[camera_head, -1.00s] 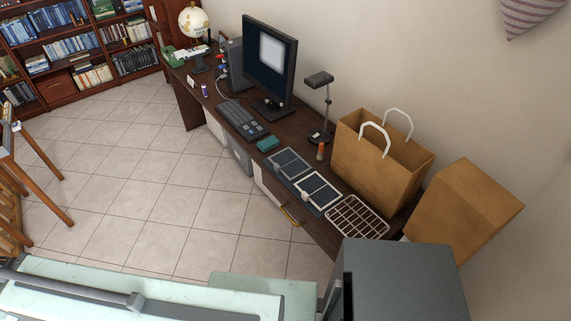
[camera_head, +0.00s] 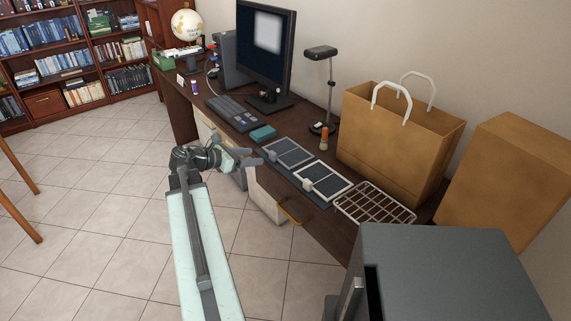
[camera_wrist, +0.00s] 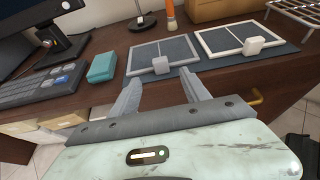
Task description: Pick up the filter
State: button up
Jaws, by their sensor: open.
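Two flat framed panels, likely filters, lie side by side on a dark blue mat (camera_wrist: 290,49) on the desk; I cannot tell which the task means. The grey-framed panel (camera_head: 288,153) also shows in the wrist view (camera_wrist: 178,50). The white-framed panel (camera_head: 324,180) is to its right, also in the wrist view (camera_wrist: 236,38). Each has a small block-like tab at its near edge. My gripper (camera_head: 254,159) is open and empty at the desk's front edge. In the wrist view its fingers (camera_wrist: 160,80) point toward the grey-framed panel, apart from it.
A teal box (camera_head: 263,133) and keyboard (camera_head: 232,112) lie left of the panels. A wire rack (camera_head: 374,204) is at right, near a grey cabinet (camera_head: 450,270).

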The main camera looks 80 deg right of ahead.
aim_at(271, 155)
jog(key=b+x, duration=0.3)
jog(key=x, duration=0.4)
jog(key=shift+s+d+f, duration=0.15)
jog(key=shift+s+f, duration=0.05)
jog(key=shift+s, duration=0.05)
jog(key=shift+r, duration=0.1)
grip_shut()
